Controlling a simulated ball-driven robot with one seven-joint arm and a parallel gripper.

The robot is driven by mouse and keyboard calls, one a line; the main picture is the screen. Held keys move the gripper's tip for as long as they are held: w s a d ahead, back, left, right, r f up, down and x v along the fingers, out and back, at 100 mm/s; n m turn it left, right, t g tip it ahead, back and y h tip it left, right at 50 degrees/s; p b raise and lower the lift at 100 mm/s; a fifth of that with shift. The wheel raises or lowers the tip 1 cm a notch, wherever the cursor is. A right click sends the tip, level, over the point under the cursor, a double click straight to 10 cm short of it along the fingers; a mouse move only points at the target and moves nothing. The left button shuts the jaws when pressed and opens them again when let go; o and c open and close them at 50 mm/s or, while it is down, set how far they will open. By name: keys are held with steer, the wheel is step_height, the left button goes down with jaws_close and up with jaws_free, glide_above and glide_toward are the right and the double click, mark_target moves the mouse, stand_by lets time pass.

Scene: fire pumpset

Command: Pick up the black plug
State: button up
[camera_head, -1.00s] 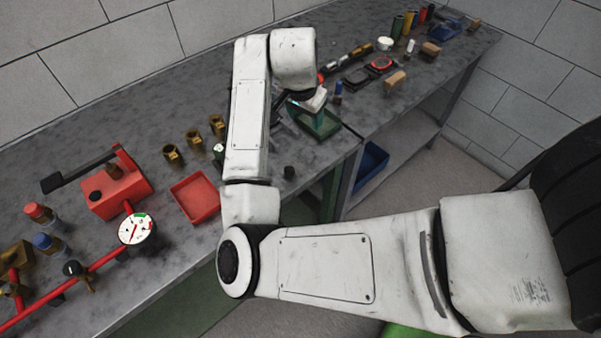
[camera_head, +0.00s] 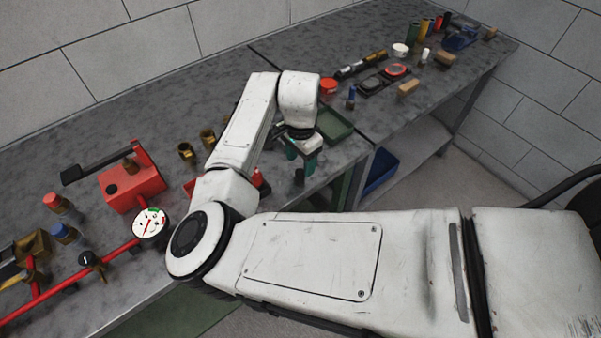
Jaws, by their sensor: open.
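The black plug (camera_head: 299,177) is a small dark cylinder standing near the front edge of the grey workbench. My gripper (camera_head: 301,160) points down just above it, its green fingers apart and nothing seen between them. The plug appears just below the fingertips. I cannot tell whether a finger touches it.
A green tray (camera_head: 336,124) lies right behind my gripper. A red tray (camera_head: 190,187) is partly hidden by my arm. A red pump (camera_head: 133,187), gauge (camera_head: 150,223) and brass fittings (camera_head: 187,152) stand left. A blue bin (camera_head: 380,168) sits below the bench.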

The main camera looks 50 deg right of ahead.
mark_target(300, 172)
steer(key=shift+f+p, duration=0.55)
steer(key=shift+f, duration=1.75)
jaws_close()
